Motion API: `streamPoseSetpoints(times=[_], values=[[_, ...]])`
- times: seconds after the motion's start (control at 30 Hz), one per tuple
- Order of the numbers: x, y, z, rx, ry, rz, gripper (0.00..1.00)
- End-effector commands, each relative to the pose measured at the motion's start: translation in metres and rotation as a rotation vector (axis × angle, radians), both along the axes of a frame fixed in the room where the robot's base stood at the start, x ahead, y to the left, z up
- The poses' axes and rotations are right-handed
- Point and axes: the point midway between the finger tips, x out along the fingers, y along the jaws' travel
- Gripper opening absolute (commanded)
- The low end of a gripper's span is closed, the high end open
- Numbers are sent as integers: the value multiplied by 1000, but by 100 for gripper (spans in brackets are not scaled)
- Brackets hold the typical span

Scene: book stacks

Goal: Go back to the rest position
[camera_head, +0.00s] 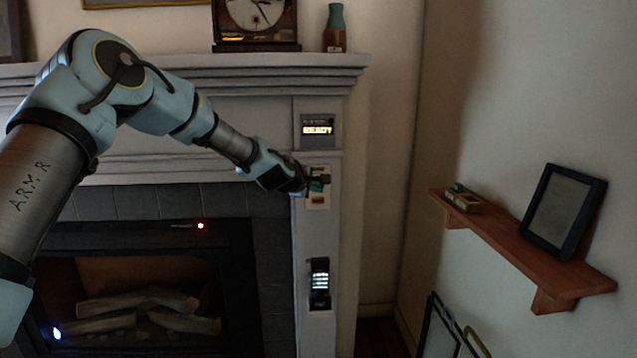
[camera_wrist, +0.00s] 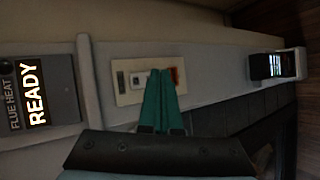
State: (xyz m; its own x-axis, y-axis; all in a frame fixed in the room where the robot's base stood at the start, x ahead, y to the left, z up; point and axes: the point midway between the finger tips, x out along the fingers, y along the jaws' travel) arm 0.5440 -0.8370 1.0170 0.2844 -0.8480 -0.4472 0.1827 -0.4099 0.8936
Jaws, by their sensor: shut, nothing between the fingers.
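My gripper (camera_head: 318,184) is in front of the fireplace's right pilaster, at a pale switch plate (camera_head: 319,203). In the wrist view my gripper (camera_wrist: 161,72) shows its two green fingers shut together with nothing between them. The fingers cover part of the switch plate (camera_wrist: 124,92), which has a small white-and-grey switch and a red-orange patch. Whether the fingertips touch the plate I cannot tell. Above the plate is a grey panel (camera_head: 318,144) with a lit display; in the wrist view the panel (camera_wrist: 62,92) reads "FLUE HEAT READY".
A dark device with lit bars (camera_head: 320,284) is mounted lower on the pilaster. The mantel shelf (camera_head: 200,75) runs above, holding a clock (camera_head: 257,20) and a vase (camera_head: 335,30). A wooden wall shelf (camera_head: 510,245) with a black frame (camera_head: 564,211) juts out at right.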

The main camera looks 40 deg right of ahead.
Motion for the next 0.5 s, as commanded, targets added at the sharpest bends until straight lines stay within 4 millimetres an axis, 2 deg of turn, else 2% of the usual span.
streamPoseSetpoints(times=[0.13,0.5], values=[[-6,5,-2,1,0,0,0],[-7,5,-1,1,0,0,0]])
